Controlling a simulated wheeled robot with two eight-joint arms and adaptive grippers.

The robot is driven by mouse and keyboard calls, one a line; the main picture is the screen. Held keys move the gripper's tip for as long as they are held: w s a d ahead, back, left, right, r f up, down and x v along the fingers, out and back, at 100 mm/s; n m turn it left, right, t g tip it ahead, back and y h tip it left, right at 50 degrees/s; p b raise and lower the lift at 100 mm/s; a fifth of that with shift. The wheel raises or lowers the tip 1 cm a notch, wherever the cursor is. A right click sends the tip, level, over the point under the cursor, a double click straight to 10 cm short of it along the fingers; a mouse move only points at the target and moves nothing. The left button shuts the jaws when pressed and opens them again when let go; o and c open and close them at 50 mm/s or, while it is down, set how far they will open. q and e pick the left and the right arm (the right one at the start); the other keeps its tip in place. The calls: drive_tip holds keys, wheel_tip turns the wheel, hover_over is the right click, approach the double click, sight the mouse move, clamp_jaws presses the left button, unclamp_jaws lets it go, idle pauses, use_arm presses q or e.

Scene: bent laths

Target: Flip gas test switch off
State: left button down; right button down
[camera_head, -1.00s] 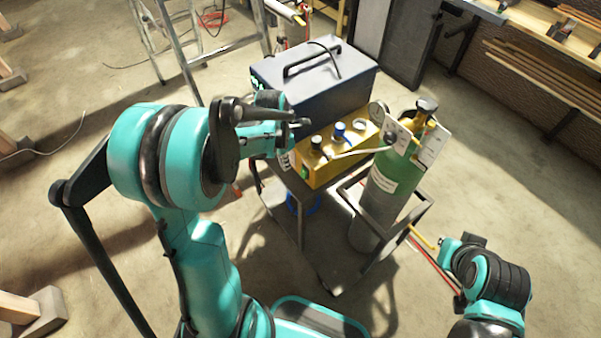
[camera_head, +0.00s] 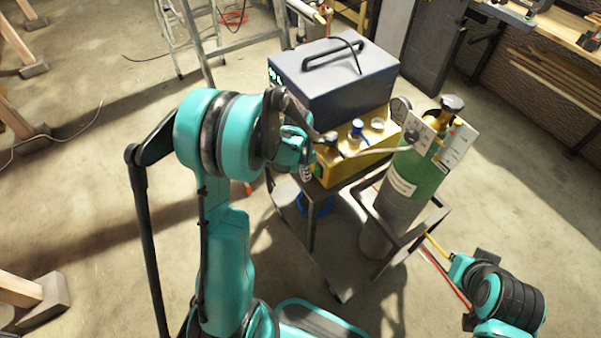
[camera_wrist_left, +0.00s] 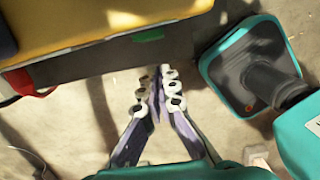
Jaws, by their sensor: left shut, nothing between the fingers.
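The yellow gas unit (camera_head: 345,165) sits on the cart in front of the dark grey case, with several knobs on top. A small green part (camera_wrist_left: 148,35), possibly the switch, shows on its edge in the left wrist view; its setting cannot be told. My left gripper (camera_wrist_left: 157,88) is shut and empty, its fingertips below the green part in that picture and apart from it. In the head view the left gripper (camera_head: 328,138) is at the left end of the yellow unit, partly covering it. My right gripper is not clearly visible; only part of the right arm shows at lower right.
The dark grey case (camera_head: 335,85) stands behind the yellow unit. A green gas cylinder (camera_head: 418,178) stands in the cart (camera_head: 325,235) to the right. A stepladder (camera_head: 195,40) is behind.

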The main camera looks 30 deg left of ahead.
use_arm(q)
drive_tip(key=shift+w+d+f, duration=0.1)
drive_tip(key=shift+w+d, duration=0.25)
drive_tip(key=shift+w, duration=0.2)
drive_tip(key=shift+w+d, duration=0.3)
drive_tip(key=shift+w, duration=0.25)
drive_tip(key=shift+b, duration=0.3)
drive_tip(key=shift+w+d+f+t, duration=0.1)
drive_tip(key=shift+f+t, duration=0.15)
drive_tip(key=shift+t, duration=0.25)
drive_tip(key=shift+r, duration=0.15)
drive_tip(key=shift+w, duration=0.1)
drive_tip(key=shift+r+p, duration=0.4)
drive_tip(key=shift+r, duration=0.4)
